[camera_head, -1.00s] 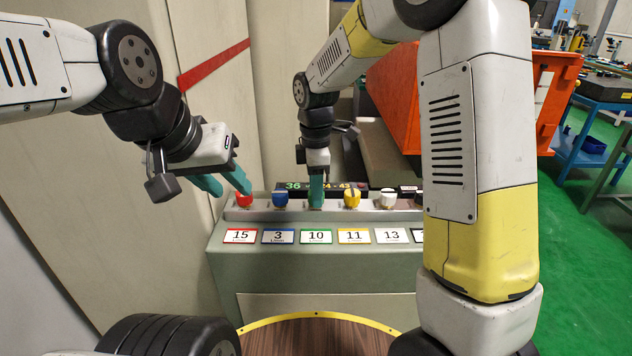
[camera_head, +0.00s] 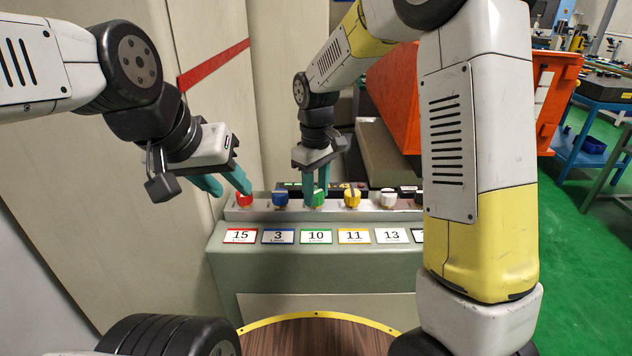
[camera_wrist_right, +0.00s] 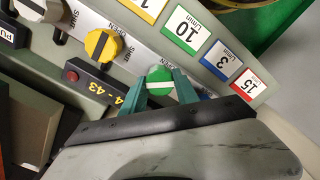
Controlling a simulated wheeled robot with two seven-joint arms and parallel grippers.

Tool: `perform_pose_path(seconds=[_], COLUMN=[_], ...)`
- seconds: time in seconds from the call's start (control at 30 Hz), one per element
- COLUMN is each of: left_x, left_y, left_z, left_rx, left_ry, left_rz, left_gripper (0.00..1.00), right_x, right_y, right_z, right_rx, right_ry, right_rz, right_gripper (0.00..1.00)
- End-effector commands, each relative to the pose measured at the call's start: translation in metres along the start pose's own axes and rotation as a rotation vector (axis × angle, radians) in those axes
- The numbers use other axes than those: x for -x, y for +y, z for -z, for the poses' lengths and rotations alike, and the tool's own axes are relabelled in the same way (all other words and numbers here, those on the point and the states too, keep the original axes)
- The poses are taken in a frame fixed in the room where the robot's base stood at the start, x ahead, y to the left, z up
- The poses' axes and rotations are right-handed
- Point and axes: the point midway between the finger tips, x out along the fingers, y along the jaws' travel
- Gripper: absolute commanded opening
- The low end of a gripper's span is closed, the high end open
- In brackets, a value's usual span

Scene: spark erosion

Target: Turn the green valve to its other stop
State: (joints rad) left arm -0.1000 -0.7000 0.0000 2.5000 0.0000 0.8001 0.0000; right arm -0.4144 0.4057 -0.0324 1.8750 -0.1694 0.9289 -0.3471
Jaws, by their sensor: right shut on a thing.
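The green valve (camera_head: 318,199) is a round knob on the pale ledge of the panel, behind the label "10". My right gripper (camera_head: 317,191) points down over it with one finger on each side. In the right wrist view the green valve (camera_wrist_right: 160,80) with a white stripe sits between the two teal fingers of my right gripper (camera_wrist_right: 161,90), which is shut on it. My left gripper (camera_head: 233,188) is at the left, its two fingers apart, with one fingertip close to the red valve (camera_head: 244,201); I cannot tell whether they touch.
Blue (camera_head: 280,200), yellow (camera_head: 352,197) and white (camera_head: 388,199) valves stand in the same row. My right arm hides the panel's right end. The yellow valve (camera_wrist_right: 103,45) and a red button (camera_wrist_right: 72,76) show in the right wrist view. An orange bin (camera_head: 395,95) stands behind.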

Motion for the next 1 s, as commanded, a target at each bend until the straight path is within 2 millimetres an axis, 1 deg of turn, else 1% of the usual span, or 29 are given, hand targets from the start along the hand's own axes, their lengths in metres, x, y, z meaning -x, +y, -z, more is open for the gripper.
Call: perform_pose_path(seconds=[0.3, 0.6, 0.8, 1.0], left_x=[0.0000, 0.0000, 0.0000, 0.0000], left_y=[0.0000, 0.0000, 0.0000, 0.0000], left_z=[0.0000, 0.0000, 0.0000, 0.0000], left_rx=[0.000, 0.000, 0.000, 0.000], left_ry=[0.000, 0.000, 0.000, 0.000], left_rz=[0.000, 0.000, 0.000, 0.000], left_gripper=[0.36, 0.36, 0.36, 0.36], right_x=[0.0012, 0.0013, 0.0014, 0.0014], right_y=[0.0012, 0.0008, 0.0010, 0.0010], right_z=[0.0001, 0.0004, 0.0004, 0.0004], right_rx=[-0.300, -0.544, -0.655, -0.718], right_ry=[0.002, 0.003, 0.003, 0.003], right_rz=[-0.002, -0.001, -0.001, -0.001], right_gripper=[0.00, 0.00, 0.00, 0.00])
